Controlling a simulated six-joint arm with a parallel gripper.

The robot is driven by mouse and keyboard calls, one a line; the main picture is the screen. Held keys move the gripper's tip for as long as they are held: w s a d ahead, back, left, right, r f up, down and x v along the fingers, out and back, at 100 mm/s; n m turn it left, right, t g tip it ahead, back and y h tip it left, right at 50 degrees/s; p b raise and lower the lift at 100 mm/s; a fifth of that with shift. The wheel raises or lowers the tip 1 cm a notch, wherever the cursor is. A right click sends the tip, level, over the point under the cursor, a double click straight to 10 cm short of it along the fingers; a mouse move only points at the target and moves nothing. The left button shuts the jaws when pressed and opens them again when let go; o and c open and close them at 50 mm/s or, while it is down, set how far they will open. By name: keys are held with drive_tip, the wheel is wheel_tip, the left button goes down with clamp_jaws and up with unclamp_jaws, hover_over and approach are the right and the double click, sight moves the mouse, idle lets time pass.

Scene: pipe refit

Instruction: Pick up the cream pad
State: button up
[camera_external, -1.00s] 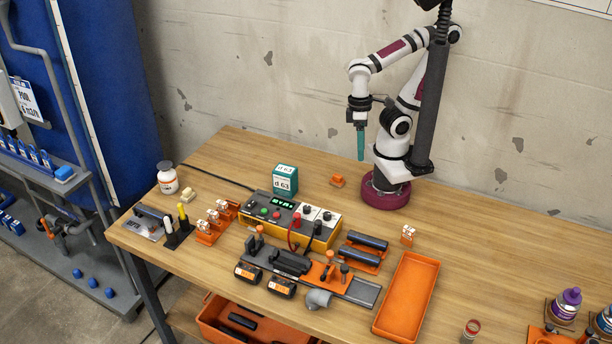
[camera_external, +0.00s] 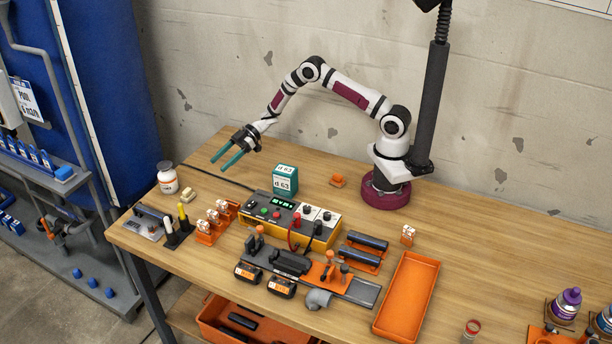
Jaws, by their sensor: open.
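The cream pad (camera_external: 188,195) is a small pale block lying flat on the wooden table at the left, just right of a white bottle. My gripper (camera_external: 220,163) has two teal fingers, spread apart with nothing between them. It is in the air above the table's back left part, up and to the right of the pad in the picture. The fingers point down and left, towards the pad's side of the table. Nothing hides the pad.
A white bottle (camera_external: 167,178) stands close beside the pad. A black cable (camera_external: 222,177) runs behind it. Black and yellow upright tools (camera_external: 183,217) and orange holders (camera_external: 212,226) stand in front. A teal box (camera_external: 285,180) and a control box (camera_external: 292,219) are to the right.

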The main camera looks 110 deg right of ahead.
sight(189, 189)
drive_tip(key=x, duration=1.4)
drive_tip(key=shift+w+d, duration=0.25)
drive_tip(key=shift+d, duration=0.05)
clamp_jaws()
